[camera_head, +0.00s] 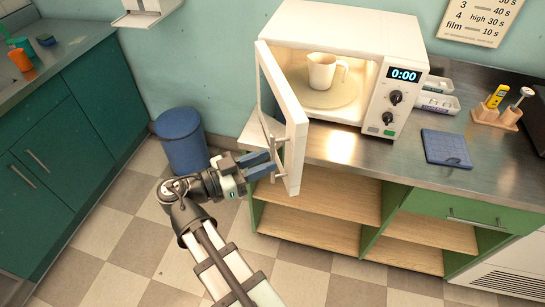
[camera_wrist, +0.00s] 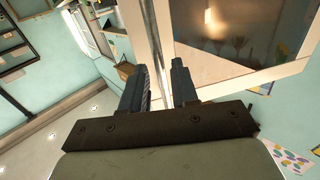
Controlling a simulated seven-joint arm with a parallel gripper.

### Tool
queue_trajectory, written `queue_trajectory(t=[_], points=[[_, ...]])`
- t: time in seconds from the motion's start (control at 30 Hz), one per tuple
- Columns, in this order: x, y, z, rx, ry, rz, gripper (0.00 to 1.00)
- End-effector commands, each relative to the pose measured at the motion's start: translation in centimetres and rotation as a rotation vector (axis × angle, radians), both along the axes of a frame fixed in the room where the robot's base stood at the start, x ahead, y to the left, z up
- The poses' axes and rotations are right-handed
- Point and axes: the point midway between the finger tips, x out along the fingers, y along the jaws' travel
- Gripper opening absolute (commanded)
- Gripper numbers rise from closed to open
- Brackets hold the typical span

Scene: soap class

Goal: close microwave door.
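The white microwave (camera_head: 340,60) stands on the metal counter with its door (camera_head: 285,115) wide open, swung out toward the front left. Inside it, a white pitcher (camera_head: 324,71) stands on the round turntable (camera_head: 322,97). My gripper (camera_head: 268,168) is at the outer edge of the door, near its metal handle (camera_head: 272,145). In the wrist view, the two fingers of my gripper (camera_wrist: 160,85) are apart, with the handle bar (camera_wrist: 160,45) running up between and beyond them. I cannot tell whether either finger touches the bar.
A blue folded cloth or pad (camera_head: 447,148) lies on the counter (camera_head: 395,158) right of the microwave. A wooden rack (camera_head: 497,115) and white trays (camera_head: 437,98) are behind it. A blue bin (camera_head: 183,140) stands on the floor left of the door. Open shelves (camera_head: 315,195) are below.

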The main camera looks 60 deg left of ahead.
Motion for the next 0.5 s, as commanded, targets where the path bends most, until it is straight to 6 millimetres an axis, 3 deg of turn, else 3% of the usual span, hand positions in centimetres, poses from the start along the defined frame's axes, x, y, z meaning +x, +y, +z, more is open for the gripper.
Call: queue_trajectory(t=[0.2,0.5], points=[[2.2,-0.1,0.0,0.000,0.000,-0.001,0.29],[3.0,-0.1,0.0,0.000,0.000,0.001,0.29]])
